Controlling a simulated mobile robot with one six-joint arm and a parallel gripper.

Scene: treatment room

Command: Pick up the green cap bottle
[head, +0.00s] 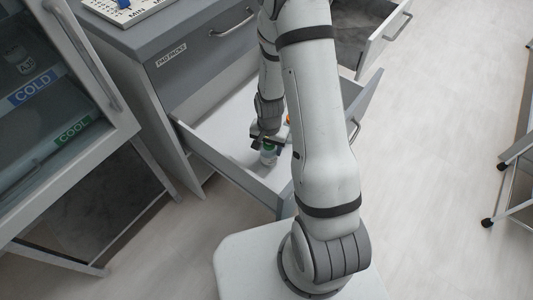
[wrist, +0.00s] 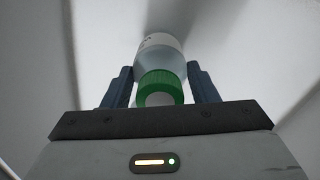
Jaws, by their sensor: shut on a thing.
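The green cap bottle (wrist: 161,65) is between the two dark fingers of my gripper (wrist: 162,88) in the wrist view. Its green cap (wrist: 160,84) faces the camera, and its pale body with a white label extends beyond. The fingers are shut on it. I cannot tell whether the bottle touches the drawer floor.
An orange object (head: 289,119) shows partly beside my arm in the drawer. Drawer walls surround my gripper closely. Another open drawer (head: 372,35) is at the upper right. A glass-door cabinet (head: 60,100) labelled COLD and COOL stands left. A wheeled stand (head: 512,180) is far right.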

